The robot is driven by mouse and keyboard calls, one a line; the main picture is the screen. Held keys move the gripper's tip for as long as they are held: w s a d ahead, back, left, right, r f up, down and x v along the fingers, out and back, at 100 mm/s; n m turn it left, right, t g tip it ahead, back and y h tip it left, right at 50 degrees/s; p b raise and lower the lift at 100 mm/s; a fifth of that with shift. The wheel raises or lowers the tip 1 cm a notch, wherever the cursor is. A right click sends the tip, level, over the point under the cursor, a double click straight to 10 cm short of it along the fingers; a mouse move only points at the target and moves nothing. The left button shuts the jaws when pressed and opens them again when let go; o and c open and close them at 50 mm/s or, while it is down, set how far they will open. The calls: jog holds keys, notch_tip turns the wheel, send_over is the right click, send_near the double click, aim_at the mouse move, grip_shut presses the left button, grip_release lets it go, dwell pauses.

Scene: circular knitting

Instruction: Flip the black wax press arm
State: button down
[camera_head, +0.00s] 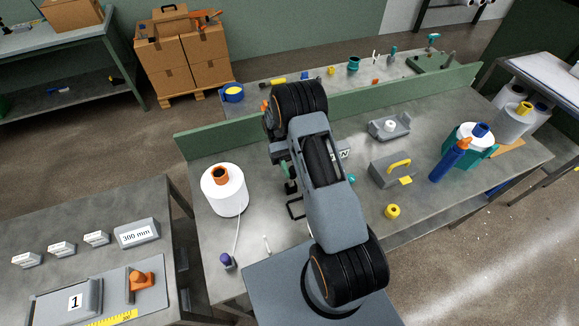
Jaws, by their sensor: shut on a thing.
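My gripper (290,186) shows only in part, as small dark pieces just left of my thick grey arm link. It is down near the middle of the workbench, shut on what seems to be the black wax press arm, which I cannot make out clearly. My own arm covers most of that spot, so the press arm's tilt and the exact grip are hidden. A thin black wire frame (295,208) shows just below my gripper.
A white yarn cone (226,193) stands left of my arm. A green ledge (411,98) edges the bench behind.

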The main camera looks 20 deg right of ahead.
jog(key=shift+w+g, duration=0.2)
jog(key=shift+g, duration=0.1)
dwell(0.4)
jog(key=c, duration=0.9)
grip_release()
jog(key=shift+o, duration=0.2)
jog(key=shift+r, duration=0.2)
jog(key=r+p, duration=0.1)
jog(key=r, duration=0.1)
jog(key=r+p, duration=0.1)
jog(key=shift+s+r+p, duration=0.25)
jog(key=shift+p, duration=0.1)
jog(key=s+a+r, duration=0.1)
jog(key=s+r, duration=0.8)
jog(key=s, duration=0.4)
jog(key=shift+s+a, duration=0.2)
jog(key=shift+s, duration=0.05)
